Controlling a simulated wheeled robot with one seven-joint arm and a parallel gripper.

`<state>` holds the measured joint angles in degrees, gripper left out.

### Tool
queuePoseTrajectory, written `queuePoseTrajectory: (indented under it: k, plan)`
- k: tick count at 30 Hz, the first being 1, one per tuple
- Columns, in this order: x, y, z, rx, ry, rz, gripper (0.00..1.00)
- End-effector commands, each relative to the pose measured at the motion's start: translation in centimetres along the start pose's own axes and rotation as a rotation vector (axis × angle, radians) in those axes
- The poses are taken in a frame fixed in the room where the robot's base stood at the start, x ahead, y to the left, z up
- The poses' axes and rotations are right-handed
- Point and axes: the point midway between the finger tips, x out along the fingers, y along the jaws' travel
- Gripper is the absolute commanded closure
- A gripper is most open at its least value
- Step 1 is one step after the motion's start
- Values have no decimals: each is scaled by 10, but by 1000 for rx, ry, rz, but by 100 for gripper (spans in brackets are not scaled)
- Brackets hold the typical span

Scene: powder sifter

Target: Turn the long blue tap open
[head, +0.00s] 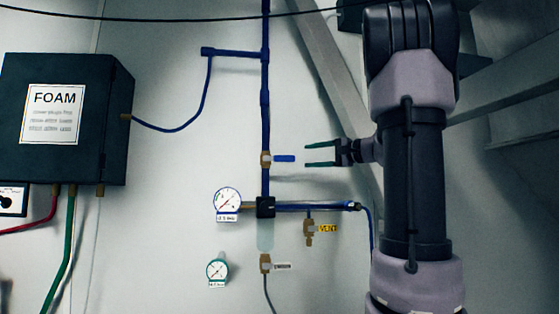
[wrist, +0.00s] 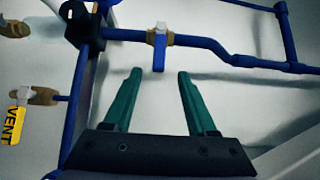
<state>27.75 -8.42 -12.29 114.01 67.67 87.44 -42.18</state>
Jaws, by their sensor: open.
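The long blue tap (head: 284,158) is a blue handle on a brass valve body (head: 266,159) set in the vertical blue pipe. In the head view the handle sticks out to the right, square to the pipe. In the wrist view the blue handle (wrist: 159,55) points toward my gripper, just ahead of the fingertips and between their lines. My gripper (head: 306,155) is open and empty, to the right of the handle, with a small gap to it. Its two green fingers also show in the wrist view (wrist: 160,73). Nothing hides the handle.
A dark FOAM box (head: 110,90) hangs at the left, with a blue hose to the pipe. Below the tap are a pressure gauge (head: 228,201), a black pipe block (head: 265,207) and a yellow-tagged VENT valve (head: 309,227). A slanted grey beam (head: 318,75) runs behind my arm.

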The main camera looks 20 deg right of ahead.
Motion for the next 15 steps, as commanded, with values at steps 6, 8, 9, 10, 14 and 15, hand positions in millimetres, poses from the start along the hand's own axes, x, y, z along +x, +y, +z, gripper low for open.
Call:
queuePoseTrajectory:
  k: [6, 8, 9, 10, 14, 15]
  plan:
    - [36, 1, 2, 2, -5, 3, 43]
    - [48, 1, 2, 1, -6, 4, 43]
    - [56, 1, 2, 1, -6, 3, 43]
    - [62, 2, 2, 1, -5, 4, 43]
    - [83, 1, 2, 2, -5, 4, 43]
    - [88, 1, 2, 1, -4, 4, 43]
